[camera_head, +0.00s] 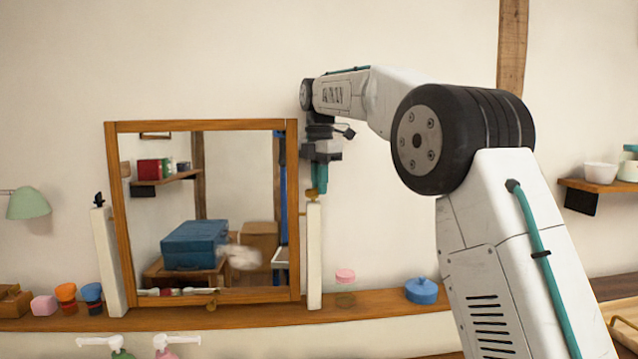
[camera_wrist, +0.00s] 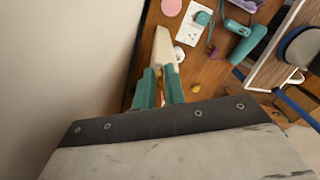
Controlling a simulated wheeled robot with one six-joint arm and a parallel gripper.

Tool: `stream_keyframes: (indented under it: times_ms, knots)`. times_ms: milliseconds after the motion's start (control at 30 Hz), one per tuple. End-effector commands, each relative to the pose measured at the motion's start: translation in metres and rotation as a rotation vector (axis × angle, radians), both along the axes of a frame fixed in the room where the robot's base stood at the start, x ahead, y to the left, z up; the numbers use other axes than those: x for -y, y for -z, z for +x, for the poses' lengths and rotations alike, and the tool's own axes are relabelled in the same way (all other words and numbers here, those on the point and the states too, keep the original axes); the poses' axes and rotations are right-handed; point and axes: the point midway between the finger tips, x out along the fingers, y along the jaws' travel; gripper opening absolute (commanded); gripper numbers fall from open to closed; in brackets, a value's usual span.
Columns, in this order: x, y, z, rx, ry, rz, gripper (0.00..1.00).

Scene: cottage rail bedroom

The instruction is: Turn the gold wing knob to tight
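A mirror in a wooden frame (camera_head: 111,200) stands between two white posts. The gold wing knob (camera_head: 311,194) sits at the top of the right post (camera_head: 314,260); only a small part shows beside my fingers. My gripper (camera_head: 319,190) points straight down over that post top, its teal fingertips at the knob's height. In the wrist view my gripper (camera_wrist: 161,84) has one finger on each side of a narrow gap, above the white post (camera_wrist: 162,47). A gold sliver shows near the right fingertip. I cannot tell whether the fingers touch the knob.
The left post bears a black knob (camera_head: 98,199). A gold piece (camera_head: 211,304) is below the mirror. The wall is close behind my gripper.

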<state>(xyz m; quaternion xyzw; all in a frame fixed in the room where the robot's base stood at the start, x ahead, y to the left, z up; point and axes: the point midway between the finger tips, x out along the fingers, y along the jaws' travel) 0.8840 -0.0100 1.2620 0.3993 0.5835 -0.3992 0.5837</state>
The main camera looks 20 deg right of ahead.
Motion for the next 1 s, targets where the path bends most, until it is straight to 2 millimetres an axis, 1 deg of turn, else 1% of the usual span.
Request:
stream_keyframes:
  times_ms: [267,467,1000]
  knots:
    - [0.0000,-0.0001,0.0000,0.000,0.003,0.000,0.00]
    - [0.0002,-0.0003,-0.0009,0.000,0.050,0.000,0.00]
    - [0.0011,-0.0007,-0.0081,0.001,0.412,0.000,0.00]
